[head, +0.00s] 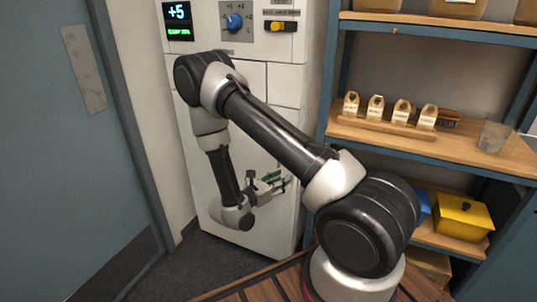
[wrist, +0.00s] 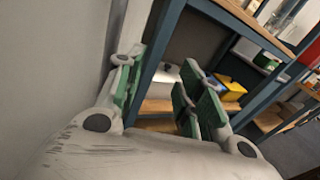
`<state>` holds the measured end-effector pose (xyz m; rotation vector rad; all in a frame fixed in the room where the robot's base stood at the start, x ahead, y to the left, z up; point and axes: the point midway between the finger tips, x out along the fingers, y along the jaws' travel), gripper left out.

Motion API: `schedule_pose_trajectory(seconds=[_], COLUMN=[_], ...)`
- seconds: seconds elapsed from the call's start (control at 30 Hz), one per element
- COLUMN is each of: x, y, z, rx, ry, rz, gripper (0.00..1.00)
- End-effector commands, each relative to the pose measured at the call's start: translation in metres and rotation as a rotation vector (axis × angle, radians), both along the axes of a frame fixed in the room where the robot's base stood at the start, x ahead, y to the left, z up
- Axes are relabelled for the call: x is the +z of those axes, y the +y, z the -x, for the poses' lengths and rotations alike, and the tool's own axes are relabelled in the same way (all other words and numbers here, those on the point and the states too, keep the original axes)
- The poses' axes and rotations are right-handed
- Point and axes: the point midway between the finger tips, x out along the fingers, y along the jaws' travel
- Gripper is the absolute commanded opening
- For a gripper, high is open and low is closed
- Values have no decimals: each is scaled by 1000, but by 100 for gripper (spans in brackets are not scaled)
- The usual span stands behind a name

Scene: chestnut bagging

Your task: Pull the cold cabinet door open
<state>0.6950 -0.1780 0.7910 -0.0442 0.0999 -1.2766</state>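The cold cabinet (head: 285,85) is the tall white unit in the middle of the head view, with a display reading +5 at its top. Its white front has seams between panels, and the lower front (head: 275,228) looks flush. I cannot make out a door handle; my arm covers part of the front. My gripper (head: 283,182) is low in front of the cabinet, near its right edge. In the wrist view my gripper (wrist: 160,100) has its green-padded fingers wide apart, with nothing between them. A plain grey surface, likely the cabinet front, fills the left side there.
A blue-framed shelf (head: 330,75) stands right of the cabinet, with small paper bags (head: 375,108), a glass (head: 493,135) and a yellow box (head: 463,215). A blue-grey door (head: 60,150) is at the left. Dark floor (head: 185,275) shows before the cabinet.

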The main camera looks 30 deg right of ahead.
Motion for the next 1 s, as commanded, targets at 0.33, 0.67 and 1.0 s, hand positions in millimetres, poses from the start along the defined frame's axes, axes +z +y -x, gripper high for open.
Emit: schedule_pose_trajectory(seconds=[0.33,0.67,1.0], x=[15,15,15], y=[13,-34,-44], z=[-46,-69,-75], rx=[173,170,174], ry=[-102,-101,-100], rz=[14,13,13], gripper=[37,37,37])
